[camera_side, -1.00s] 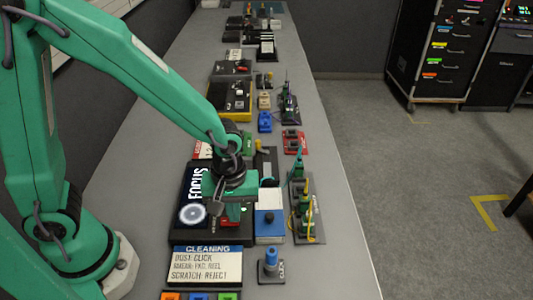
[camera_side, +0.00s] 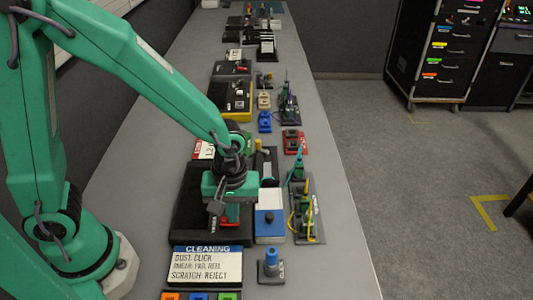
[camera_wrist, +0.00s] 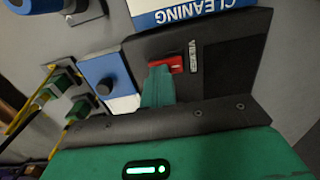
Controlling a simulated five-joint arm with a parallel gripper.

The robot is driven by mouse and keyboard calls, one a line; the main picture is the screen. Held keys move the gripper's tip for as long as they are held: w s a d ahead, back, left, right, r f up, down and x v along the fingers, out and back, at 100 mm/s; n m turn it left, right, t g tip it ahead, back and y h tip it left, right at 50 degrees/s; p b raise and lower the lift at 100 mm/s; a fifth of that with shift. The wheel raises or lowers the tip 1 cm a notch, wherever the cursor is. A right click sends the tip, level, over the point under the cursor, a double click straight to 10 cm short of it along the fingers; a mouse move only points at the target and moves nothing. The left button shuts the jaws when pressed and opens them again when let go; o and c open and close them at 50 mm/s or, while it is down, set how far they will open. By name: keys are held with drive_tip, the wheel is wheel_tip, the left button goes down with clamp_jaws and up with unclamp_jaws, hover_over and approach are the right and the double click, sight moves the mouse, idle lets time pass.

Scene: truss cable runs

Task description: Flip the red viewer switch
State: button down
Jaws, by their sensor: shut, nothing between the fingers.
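The red viewer switch (camera_wrist: 168,64) sits on a black box (camera_wrist: 140,45), beside a small label reading VIEWER (camera_wrist: 193,56), in the wrist view. My gripper (camera_wrist: 159,74) is shut and empty, its teal fingertips right at the switch and covering part of it. I cannot tell whether they touch it. In the side view my gripper (camera_side: 230,219) is low over the black box (camera_side: 185,230) and hides most of the switch. The box's screen (camera_wrist: 232,67) is dark.
A white and blue CLEANING card (camera_side: 207,264) lies in front of the box. A blue and white box with a dark knob (camera_side: 269,220) stands close on its right. A board with yellow cables (camera_side: 305,215) is further right. More small devices line the bench behind.

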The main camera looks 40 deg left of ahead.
drive_tip(key=shift+s+a+r, duration=0.15)
drive_tip(key=shift+s+a, duration=0.25)
drive_tip(key=shift+a, duration=0.05)
drive_tip(key=shift+r, duration=0.2)
wheel_tip(320, 180, up, 14)
drive_tip(key=shift+w+d+f, duration=0.15)
drive_tip(key=shift+w+d, duration=0.05)
idle(0.8)
drive_tip(key=shift+s+f, duration=0.1)
drive_tip(key=shift+s, duration=0.05)
drive_tip(key=shift+f, duration=0.15)
idle(0.4)
